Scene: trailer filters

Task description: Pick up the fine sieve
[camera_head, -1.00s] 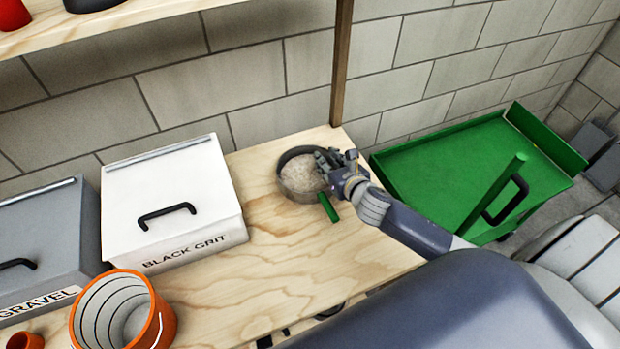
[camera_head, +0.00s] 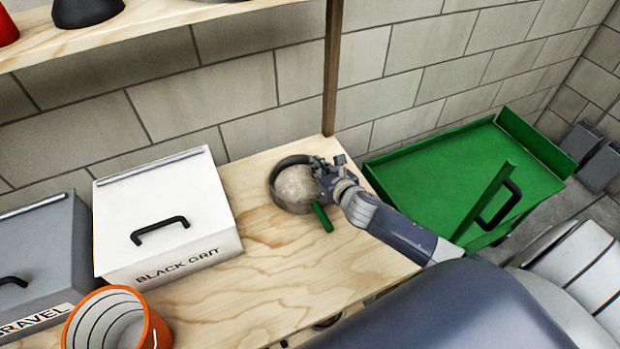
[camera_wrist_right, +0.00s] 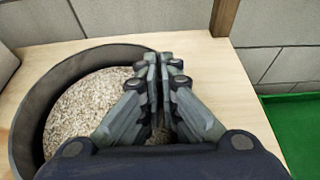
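The fine sieve (camera_head: 291,205) is a round pan with a dark rim and a green handle (camera_head: 322,217). It lies on the wooden bench with pale grainy material inside. In the right wrist view, its dark rim (camera_wrist_right: 30,115) curves in from the left and passes under my fingers. My right gripper (camera_head: 322,168) is at the sieve's right edge. In the right wrist view, its fingers (camera_wrist_right: 158,65) are close together over the rim and look shut on it. The fingers hide that part of the rim. My left gripper is not in view.
A white bin (camera_head: 165,205) marked BLACK GRIT, a grey bin (camera_head: 45,245) marked GRAVEL and an orange bucket (camera_head: 155,330) stand to the left. A wooden post (camera_head: 332,70) is behind the sieve. A green cart (camera_head: 430,180) is to the right. Bare bench lies in front.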

